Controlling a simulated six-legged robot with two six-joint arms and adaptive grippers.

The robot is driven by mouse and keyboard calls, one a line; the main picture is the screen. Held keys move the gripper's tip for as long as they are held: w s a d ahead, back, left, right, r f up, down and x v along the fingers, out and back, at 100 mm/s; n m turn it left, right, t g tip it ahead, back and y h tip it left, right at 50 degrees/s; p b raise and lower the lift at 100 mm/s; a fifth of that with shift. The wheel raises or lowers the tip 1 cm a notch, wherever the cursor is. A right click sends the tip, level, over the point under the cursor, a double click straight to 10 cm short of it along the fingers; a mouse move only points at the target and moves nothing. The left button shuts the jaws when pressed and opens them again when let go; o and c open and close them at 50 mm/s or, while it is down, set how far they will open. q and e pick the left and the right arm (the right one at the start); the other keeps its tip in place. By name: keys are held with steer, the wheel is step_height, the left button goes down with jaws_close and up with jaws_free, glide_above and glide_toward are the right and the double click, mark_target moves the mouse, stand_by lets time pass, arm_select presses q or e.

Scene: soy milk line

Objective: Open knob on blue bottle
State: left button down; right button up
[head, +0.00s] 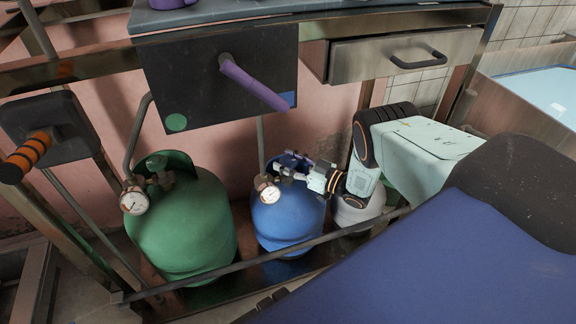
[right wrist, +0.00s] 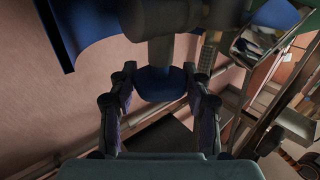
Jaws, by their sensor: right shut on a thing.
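The blue bottle (head: 288,222) stands upright on the low rack under the counter, with a round white gauge (head: 270,194) at its neck. Its dark blue knob (head: 291,158) sits on top, partly covered by my right gripper (head: 294,169). The gripper comes in from the right and is shut on the knob. In the right wrist view my right gripper (right wrist: 160,78) has a finger on each side of a blue rounded part (right wrist: 160,85); the exact contact is hard to see there. My left gripper is not in view.
A green bottle (head: 184,225) with a gauge stands left of the blue one. A pale bottle (head: 354,214) is partly hidden behind my right arm. A rail (head: 250,262) crosses in front. A dark box with a purple lever (head: 252,85) hangs above. An orange-striped handle (head: 28,153) is at left.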

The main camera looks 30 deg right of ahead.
steer(key=shift+f+n+g+y, duration=0.1)
steer(key=shift+n+g+y, duration=0.35)
steer(key=shift+y, duration=0.55)
steer(key=o, duration=1.1)
steer(key=v, duration=1.2)
